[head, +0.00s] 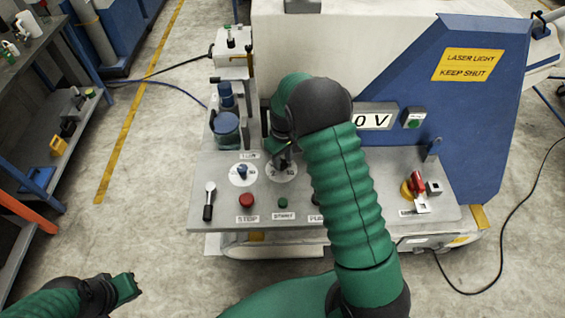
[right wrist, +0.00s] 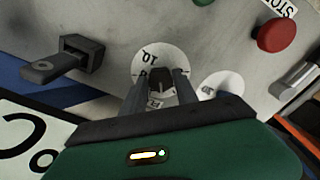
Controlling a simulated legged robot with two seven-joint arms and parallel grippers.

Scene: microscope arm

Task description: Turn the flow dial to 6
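The flow dial appears to be the white disc (right wrist: 146,60) with a dark knob (right wrist: 160,80) in the right wrist view; a 10 reads upside down on its rim. In the head view its disc (head: 287,174) is partly covered by my right gripper (head: 281,160). The two fingers of my right gripper (right wrist: 160,88) stand apart, one on each side of the knob, with narrow gaps seeming to show. The knob's exact setting is hard to read. My left gripper (head: 128,287) is at the lower left, away from the panel; its finger gap is unclear.
A second dial with a blue knob (head: 242,170) sits just left. The panel also holds a lever (head: 208,200), a red stop button (head: 246,200), a green start button (head: 283,203) and a red-handled switch (head: 417,185). A blue-topped cylinder (head: 227,125) stands behind the dials.

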